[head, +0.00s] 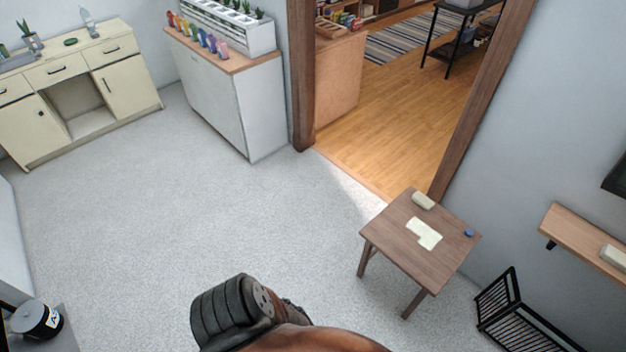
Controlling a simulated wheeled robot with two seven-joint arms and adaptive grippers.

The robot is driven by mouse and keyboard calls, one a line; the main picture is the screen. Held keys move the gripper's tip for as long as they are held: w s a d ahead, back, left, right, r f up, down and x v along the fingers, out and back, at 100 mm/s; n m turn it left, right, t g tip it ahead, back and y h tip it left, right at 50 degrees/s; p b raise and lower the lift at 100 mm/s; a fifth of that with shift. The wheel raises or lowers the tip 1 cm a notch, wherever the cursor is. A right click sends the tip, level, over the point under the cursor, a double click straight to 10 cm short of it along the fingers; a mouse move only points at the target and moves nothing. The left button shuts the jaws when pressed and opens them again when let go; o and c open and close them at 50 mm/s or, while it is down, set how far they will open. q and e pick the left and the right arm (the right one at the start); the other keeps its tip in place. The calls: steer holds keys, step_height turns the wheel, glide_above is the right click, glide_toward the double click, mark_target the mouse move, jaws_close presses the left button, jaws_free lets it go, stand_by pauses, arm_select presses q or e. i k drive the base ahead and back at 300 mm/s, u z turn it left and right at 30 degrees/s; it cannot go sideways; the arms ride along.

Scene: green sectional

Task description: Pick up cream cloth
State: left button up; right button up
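A cream cloth (424,234) lies flat, with an uneven outline, on top of a small square brown wooden table (392,235). The table stands on the floor at the lower right, near the doorway and the right wall. Neither of my grippers shows in the head view. A dark ribbed part and a brown rounded part at the bottom edge look like my own body. Nothing covers the cloth.
A cream block-like object (423,200) and a small blue object (469,233) share the tabletop. A black slatted rack (515,318) stands right of the table. A wall shelf (580,240) juts out at right. The grey floor (220,210) left of the table is clear.

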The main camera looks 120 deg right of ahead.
mark_target(419, 198)
steer(key=z, duration=5.6)
steer(key=i, duration=0.75)
steer(key=z, duration=0.35)
